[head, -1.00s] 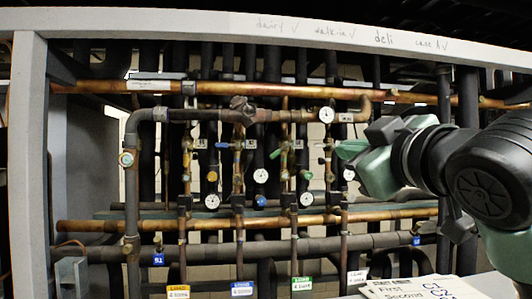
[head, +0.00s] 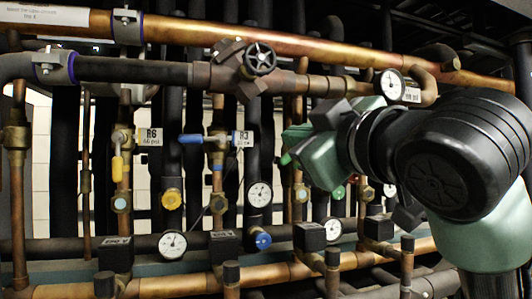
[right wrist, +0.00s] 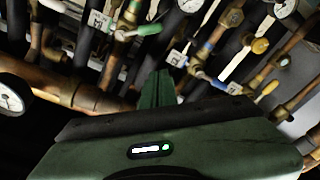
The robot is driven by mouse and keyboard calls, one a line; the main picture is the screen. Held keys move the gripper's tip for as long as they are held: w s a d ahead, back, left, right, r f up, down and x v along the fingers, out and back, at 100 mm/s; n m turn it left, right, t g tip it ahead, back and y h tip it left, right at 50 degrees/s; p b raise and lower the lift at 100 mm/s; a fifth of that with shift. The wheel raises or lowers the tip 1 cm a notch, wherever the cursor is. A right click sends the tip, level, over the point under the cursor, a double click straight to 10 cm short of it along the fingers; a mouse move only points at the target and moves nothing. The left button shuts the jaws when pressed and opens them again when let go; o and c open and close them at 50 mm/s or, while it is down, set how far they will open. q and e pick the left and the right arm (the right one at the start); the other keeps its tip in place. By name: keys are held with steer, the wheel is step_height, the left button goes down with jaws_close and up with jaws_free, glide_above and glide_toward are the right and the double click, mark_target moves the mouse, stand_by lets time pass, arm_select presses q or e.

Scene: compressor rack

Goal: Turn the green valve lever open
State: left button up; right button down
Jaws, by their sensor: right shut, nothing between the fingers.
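The green valve lever (right wrist: 148,29) shows in the right wrist view, beyond my fingers and sticking out sideways from its valve on a copper pipe. In the head view only a bright green bit (head: 286,159), likely its tip, shows beside my right gripper (head: 294,145); the rest of the valve is hidden behind the gripper. My right gripper's green fingers (right wrist: 157,90) are shut and empty. In the wrist view they are apart from the lever, with a gap between; in the head view they overlap it, so contact cannot be told there. My left gripper is not in view.
A blue lever (head: 192,139) and a hanging yellow lever (head: 117,165) are on pipes to the left. A round handwheel (head: 260,59) and the large copper pipe (head: 200,31) are above. Gauges (head: 172,244) and black fittings crowd the space below.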

steer(key=p+x, duration=0.5)
steer(key=x, duration=0.5)
steer(key=d+f+p, duration=0.1)
steer(key=d+f, duration=0.1)
steer(key=f, duration=0.1)
steer(key=shift+d, duration=0.25)
steer(key=shift+d, duration=0.1)
